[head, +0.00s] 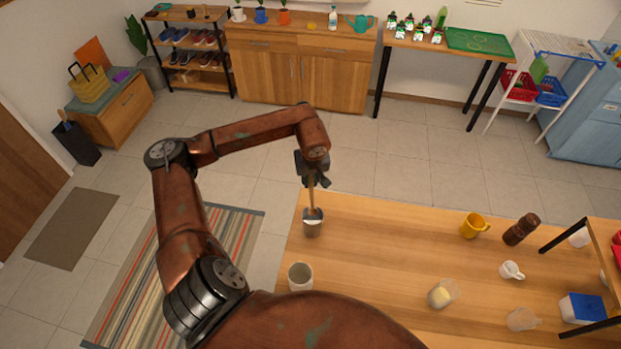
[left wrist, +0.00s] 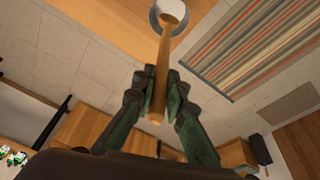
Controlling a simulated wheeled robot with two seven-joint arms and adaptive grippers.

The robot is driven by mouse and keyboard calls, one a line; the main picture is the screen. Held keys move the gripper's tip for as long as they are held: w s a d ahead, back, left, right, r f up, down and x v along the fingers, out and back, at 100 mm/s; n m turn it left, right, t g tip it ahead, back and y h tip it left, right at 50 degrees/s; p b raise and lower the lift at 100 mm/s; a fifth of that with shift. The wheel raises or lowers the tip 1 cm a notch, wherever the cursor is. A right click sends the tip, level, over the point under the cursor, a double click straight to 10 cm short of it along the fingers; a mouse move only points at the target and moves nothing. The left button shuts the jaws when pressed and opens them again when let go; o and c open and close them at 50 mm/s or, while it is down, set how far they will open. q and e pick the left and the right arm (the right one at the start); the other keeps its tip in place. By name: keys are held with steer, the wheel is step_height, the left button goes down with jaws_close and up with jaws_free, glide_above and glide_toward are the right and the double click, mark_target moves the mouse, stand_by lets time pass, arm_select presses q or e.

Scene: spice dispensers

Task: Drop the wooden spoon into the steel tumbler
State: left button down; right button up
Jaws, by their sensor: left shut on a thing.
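The steel tumbler (head: 312,228) stands upright near the left edge of the wooden table. How deep the head reaches inside I cannot tell. My right gripper is not in view.
To the right are a yellow mug (head: 472,226), a dark brown grinder (head: 521,230), a white cup (head: 511,271) and a clear glass (head: 441,294). A small shelf stands at the right edge.

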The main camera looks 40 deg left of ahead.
mark_target(311, 197)
arm_select(q)
steer(key=shift+f+b, duration=0.55)
steer(key=shift+f, duration=0.3)
steer(key=shift+f+b, duration=0.8)
steer(key=shift+f, duration=0.1)
steer(key=shift+f+b, duration=2.5)
steer(key=shift+f, duration=0.55)
steer(key=c, duration=1.9)
jaws_free()
steer(key=shift+s+r, duration=0.1)
steer(key=shift+r, duration=0.1)
steer(key=v, duration=1.1)
steer(key=shift+r, duration=0.3)
